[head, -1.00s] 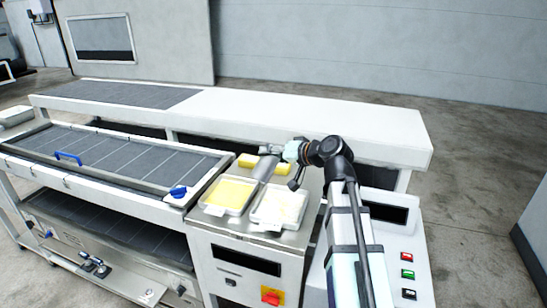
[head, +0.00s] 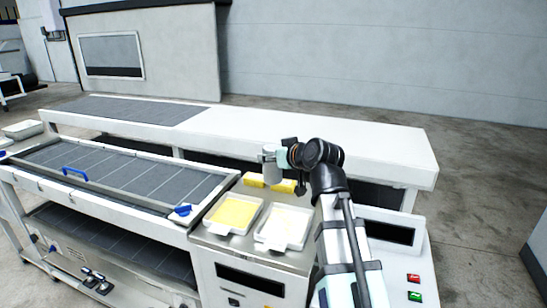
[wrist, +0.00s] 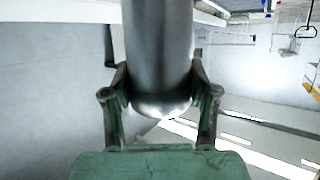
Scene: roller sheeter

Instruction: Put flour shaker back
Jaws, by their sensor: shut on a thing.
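The flour shaker (head: 270,168) is a grey metal cylinder. It stands roughly upright in the air in the head view, above the back of the steel worktop. My gripper (head: 281,157) is shut on its side. In the wrist view the shaker (wrist: 158,45) fills the space between the two fingers of my gripper (wrist: 158,88). The shaker's far end runs out of the wrist picture.
A tray with yellow content (head: 235,213) and a tray with white flour-like content (head: 285,228) sit on the worktop below. Yellow blocks (head: 254,180) lie behind them. A long white shelf (head: 370,150) runs behind. The sheeter belt (head: 110,170) is at left.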

